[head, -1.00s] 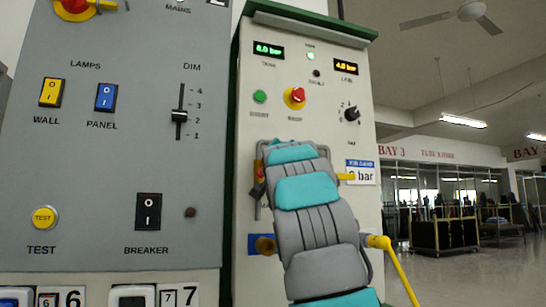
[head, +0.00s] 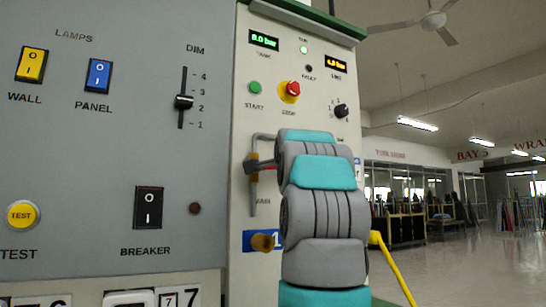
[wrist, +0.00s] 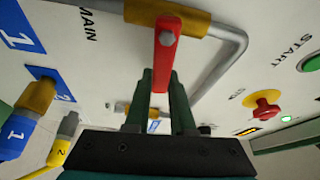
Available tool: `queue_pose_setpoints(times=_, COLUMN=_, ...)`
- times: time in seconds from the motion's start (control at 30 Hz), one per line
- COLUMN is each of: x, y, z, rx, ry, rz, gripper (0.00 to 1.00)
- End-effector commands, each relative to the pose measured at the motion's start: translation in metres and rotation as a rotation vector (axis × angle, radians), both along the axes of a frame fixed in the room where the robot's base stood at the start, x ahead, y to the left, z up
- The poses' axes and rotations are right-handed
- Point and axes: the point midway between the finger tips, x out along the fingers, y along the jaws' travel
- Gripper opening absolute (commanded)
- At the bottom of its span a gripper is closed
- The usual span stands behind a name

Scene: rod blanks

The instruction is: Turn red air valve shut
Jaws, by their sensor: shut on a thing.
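The red air valve lever (wrist: 165,60) comes from a brass valve body (wrist: 185,18) on a grey pipe (wrist: 232,50), next to the word MAIN. The lever stands about crosswise to the pipe run it sits on. My gripper (wrist: 164,88) has its green fingers either side of the lever's end and is shut on it. In the head view, a sliver of the red lever (head: 269,168) points right from the valve body (head: 251,163) on the upright pipe. My arm hides my gripper there.
A red stop knob (wrist: 265,108) and green start button (wrist: 311,62) are on the same panel. A blue connector (wrist: 15,133), a yellow connector (wrist: 60,148) and blue number labels are at left. A yellow hose (head: 393,265) hangs right of my arm. The grey switch panel (head: 110,190) stands left.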

Motion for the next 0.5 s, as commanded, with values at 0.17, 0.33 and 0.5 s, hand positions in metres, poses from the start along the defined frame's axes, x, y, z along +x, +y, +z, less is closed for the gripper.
queue_pose_setpoints(times=0.17, x=0.002, y=-0.002, z=-0.005, rx=0.072, ry=0.046, rz=-0.002, gripper=0.0)
queue_pose_setpoints(times=0.33, x=0.002, y=-0.003, z=-0.009, rx=0.112, ry=0.071, rz=-0.003, gripper=0.0)
queue_pose_setpoints(times=0.5, x=0.002, y=-0.003, z=-0.011, rx=0.129, ry=0.083, rz=-0.003, gripper=0.0)
